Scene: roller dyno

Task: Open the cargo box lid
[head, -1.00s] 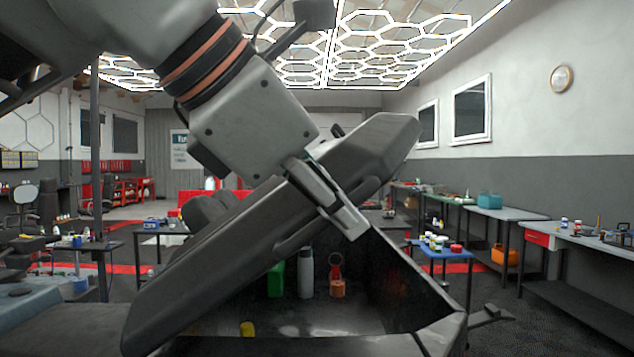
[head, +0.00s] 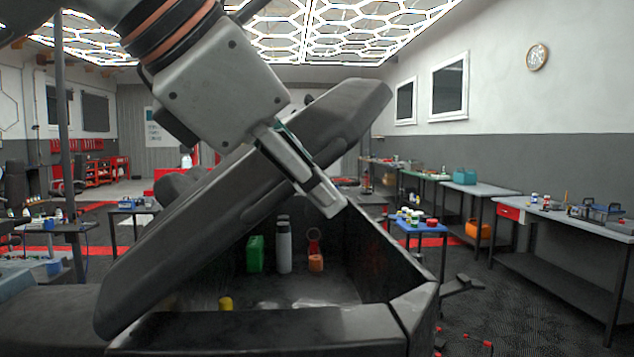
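The dark grey cargo box lid (head: 200,225) stands raised and tilted, low at the left and high at the right. The black cargo box (head: 270,332) below it is partly uncovered, its inside visible. My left gripper (head: 328,200) reaches down from the upper left across the lid's near face. Its fingers lie against or just in front of the lid near the right part of its lower edge. I cannot tell whether they are closed on it. My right gripper is out of view.
A blue table (head: 420,229) and a long workbench (head: 560,228) stand to the right. Dark floor lies between box and workbench.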

